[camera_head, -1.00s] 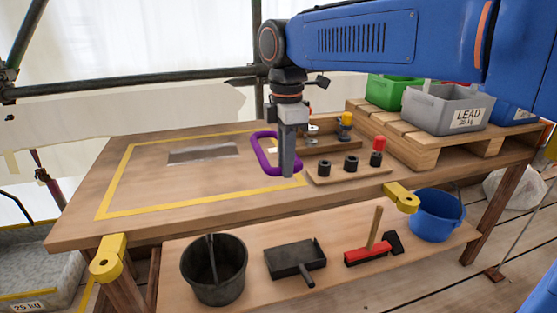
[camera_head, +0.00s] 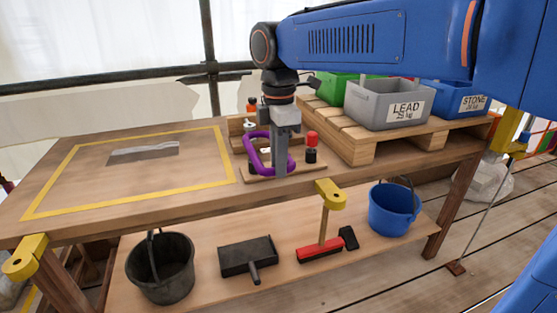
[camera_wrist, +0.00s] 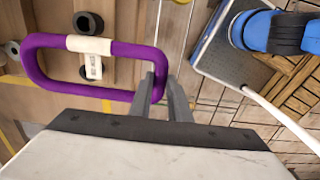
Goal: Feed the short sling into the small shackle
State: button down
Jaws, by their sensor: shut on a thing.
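My gripper (camera_head: 279,170) points down over the right part of the bench and is shut on the short sling (camera_head: 251,152), a stiff purple loop. In the wrist view the sling (camera_wrist: 75,38) reaches out to the left from the fingers (camera_wrist: 161,78), which pinch its right end. A white tag (camera_wrist: 93,66) hangs from its far side. The sling is in front of a wooden rack on the bench. A small silver fitting (camera_head: 248,126) sits on the rack; I cannot tell whether it is the small shackle.
A red-topped black post (camera_head: 311,149) stands just right of my gripper. A grey LEAD crate (camera_head: 388,104) and other crates stand on a pallet behind. The yellow-outlined area (camera_head: 75,192) at left is mostly clear. Buckets and tools sit on the lower shelf.

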jog(key=shift+w+a+f, duration=0.55)
jog(key=shift+w, duration=1.4)
jog(key=shift+w+a+f, duration=0.6)
jog(key=shift+w, duration=1.35)
jog(key=shift+w+a+f, duration=0.55)
jog(key=shift+w, duration=1.4)
jog(key=shift+w, duration=0.1)
jog(key=c, duration=1.6)
grip_release()
jog(key=shift+r, duration=0.1)
notch_tip(320, 180, up, 17)
jog(key=shift+r, duration=0.1)
